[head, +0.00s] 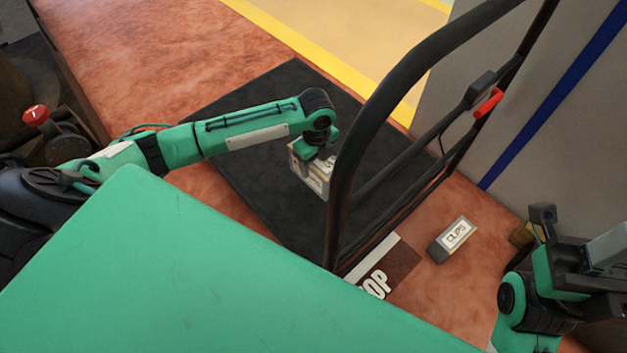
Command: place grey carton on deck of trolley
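My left gripper (320,150) is shut on a pale grey-cream carton (309,172) with dark print on its side. The carton is over the black deck (255,150) of the trolley, near the handle end. I cannot tell whether its underside touches the deck. The trolley's black tubular handle (350,145) rises just right of the carton and stands close to it. My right gripper (545,225) is at the lower right, away from the trolley; its fingers are not clear enough to tell open from shut.
A carton marked CLIPS (454,238) lies on the red floor right of the trolley. A floor sign (383,273) ending in "OP" is by the handle's foot. A tan object (522,234) is beside my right gripper. A red latch (488,103) sits on the handle frame. The deck's far left is bare.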

